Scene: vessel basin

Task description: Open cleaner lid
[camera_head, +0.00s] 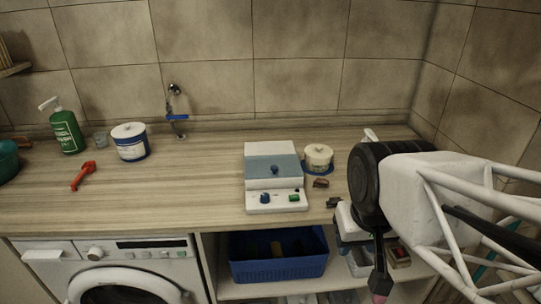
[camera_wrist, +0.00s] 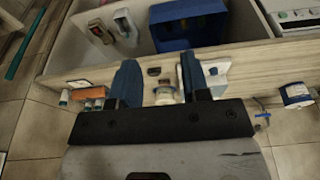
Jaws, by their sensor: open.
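The cleaner (camera_head: 272,201) is a white box on the counter in the head view, with a control panel of a blue knob and a green switch in front. Its grey-blue lid (camera_head: 272,167) lies shut on top and has a dark blue knob (camera_head: 274,170). In the wrist view the cleaner (camera_wrist: 217,73) is partly hidden behind the right finger. My gripper (camera_wrist: 160,77) is open and empty above the counter. In the head view it is to the right of the cleaner, apart from it and mostly hidden by my wrist.
A beige-lidded jar (camera_head: 318,157) and a small brown block (camera_head: 321,183) are right of the cleaner. A white-blue tub (camera_head: 130,143), tap (camera_head: 176,117), red tool (camera_head: 82,176) and green bottle (camera_head: 66,131) are left. A blue basket (camera_head: 278,265) sits below. Counter left of the cleaner is clear.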

